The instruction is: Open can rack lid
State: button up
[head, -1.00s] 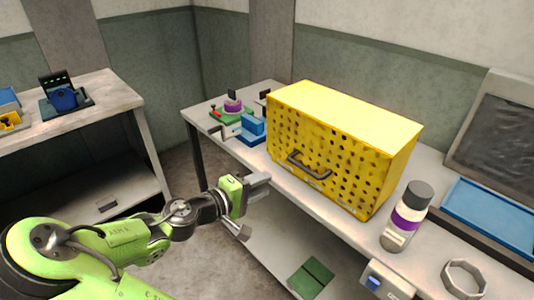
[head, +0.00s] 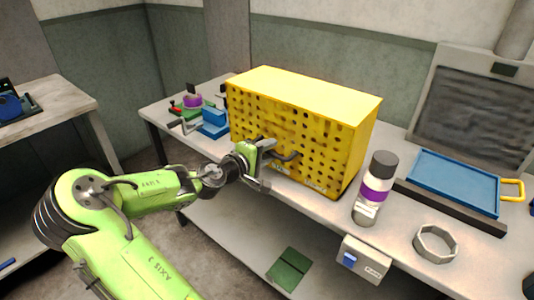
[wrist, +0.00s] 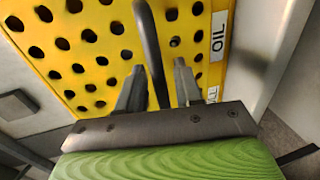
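The can rack (head: 345,145) is a yellow box with rows of holes in its front, standing on the bench; its front looks closed. Its dark bar handle (head: 287,157) is low on the front face. My gripper (head: 268,164) is at the handle's left part. In the wrist view, the handle (wrist: 149,45) runs down between the two fingers of my gripper (wrist: 158,85), with gaps visible on both sides. The gripper is open around the handle, not clamped on it. The perforated front (wrist: 85,40) fills much of that view.
A white bottle with a purple band (head: 374,190) stands right of the rack. A metal ring (head: 436,243) and a blue tray (head: 455,182) lie farther right. Small blue and green fixtures (head: 214,122) sit left of the rack. The bench's front edge (head: 315,205) runs below the gripper.

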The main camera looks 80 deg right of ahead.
grip_shut()
jog(key=shift+r, duration=0.1)
